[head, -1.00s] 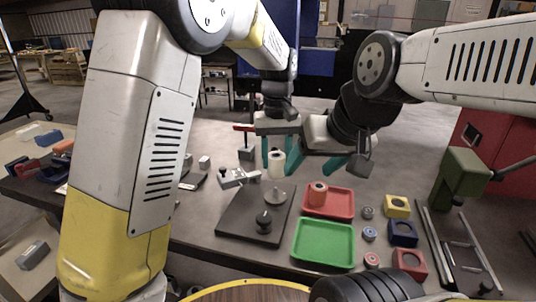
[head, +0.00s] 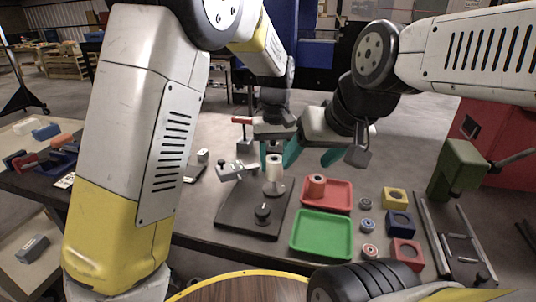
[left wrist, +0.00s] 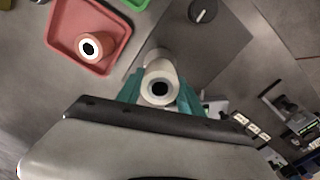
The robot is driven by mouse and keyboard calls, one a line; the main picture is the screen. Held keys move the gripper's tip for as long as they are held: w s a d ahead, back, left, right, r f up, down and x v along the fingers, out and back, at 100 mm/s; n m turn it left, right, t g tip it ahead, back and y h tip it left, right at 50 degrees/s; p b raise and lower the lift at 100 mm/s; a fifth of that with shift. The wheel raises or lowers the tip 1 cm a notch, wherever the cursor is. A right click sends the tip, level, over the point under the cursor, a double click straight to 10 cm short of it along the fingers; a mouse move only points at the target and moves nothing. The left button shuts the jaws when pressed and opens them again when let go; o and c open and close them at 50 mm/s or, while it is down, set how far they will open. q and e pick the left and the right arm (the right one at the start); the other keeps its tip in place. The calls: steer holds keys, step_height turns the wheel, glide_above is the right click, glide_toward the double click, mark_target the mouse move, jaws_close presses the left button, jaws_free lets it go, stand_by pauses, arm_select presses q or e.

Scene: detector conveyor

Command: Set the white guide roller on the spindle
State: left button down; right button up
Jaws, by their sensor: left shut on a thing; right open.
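The white guide roller (head: 274,168) is upright between the teal fingers of my left gripper (head: 277,157), which is shut on it. In the left wrist view the roller (left wrist: 159,86) shows its dark bore end-on between the fingers (left wrist: 159,95). The roller is over the pale round flange (head: 273,188) at the back of the dark base plate (head: 235,215). The spindle itself is hidden, and I cannot tell whether the roller touches the flange. My right gripper (head: 315,155) is open and empty, just right of the left one, above the table.
A black knob (head: 263,212) stands on the plate's front. Right of it are a red tray (head: 343,203) with an orange roller (head: 317,186) and a green tray (head: 321,234). A grey clamp-like fixture (head: 237,168) stands close behind left. Coloured blocks (head: 401,224) lie farther right.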

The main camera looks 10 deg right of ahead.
mark_target(274, 173)
arm_select(q)
steer(key=shift+f, duration=0.2)
stand_by(0.5)
steer(key=shift+f, duration=0.25)
steer(key=shift+f, duration=1.3)
stand_by(1.2)
steer(key=shift+f, duration=0.3)
steer(key=c, duration=0.7)
jaws_free()
steer(key=shift+o, duration=0.3)
